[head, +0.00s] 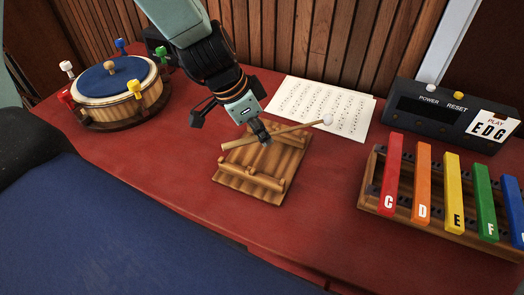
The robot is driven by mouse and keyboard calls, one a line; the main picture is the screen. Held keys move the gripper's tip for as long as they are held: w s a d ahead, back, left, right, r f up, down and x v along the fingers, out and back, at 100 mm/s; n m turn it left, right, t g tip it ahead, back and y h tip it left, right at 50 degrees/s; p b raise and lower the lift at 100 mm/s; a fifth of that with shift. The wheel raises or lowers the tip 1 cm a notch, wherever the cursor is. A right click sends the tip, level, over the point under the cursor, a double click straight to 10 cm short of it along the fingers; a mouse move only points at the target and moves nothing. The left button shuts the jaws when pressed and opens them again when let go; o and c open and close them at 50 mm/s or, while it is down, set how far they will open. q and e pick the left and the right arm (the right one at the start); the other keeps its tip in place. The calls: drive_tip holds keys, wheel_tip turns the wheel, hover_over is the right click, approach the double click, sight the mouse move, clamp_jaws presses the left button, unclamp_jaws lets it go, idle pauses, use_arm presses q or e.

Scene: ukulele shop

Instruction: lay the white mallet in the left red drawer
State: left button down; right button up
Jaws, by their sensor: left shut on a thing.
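The white mallet has a thin wooden shaft and a small white head (328,119). Its shaft lies across the back of a slatted wooden rack (248,184) on the red table, with the head sticking out to the right. My left gripper (265,138) reaches down from above and is shut on the shaft near its middle. Whether the shaft still touches the rack I cannot tell. I cannot make out the left red drawer in this view. My right gripper is not in view.
A round drum with a blue top and coloured pegs (112,84) stands at the left. Sheet music (318,105) lies behind the rack. Coloured chime bars (424,182) and a dark control box (440,108) stand at the right. The red table (310,230) is clear in front.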

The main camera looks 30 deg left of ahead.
use_arm(q)
drive_tip(key=shift+w+f, duration=0.1)
drive_tip(key=shift+f, duration=0.35)
drive_tip(key=shift+a+f+b, duration=0.35)
drive_tip(key=shift+f+b, duration=0.1)
wheel_tip(320, 180, down, 2)
drive_tip(key=shift+d+f+b, duration=0.15)
drive_tip(key=shift+f+b, duration=0.05)
drive_tip(key=shift+b, duration=0.95)
drive_tip(key=shift+f, duration=0.3)
drive_tip(key=c, duration=1.6)
unclamp_jaws()
drive_tip(key=shift+r, duration=0.15)
drive_tip(key=shift+o, duration=1.1)
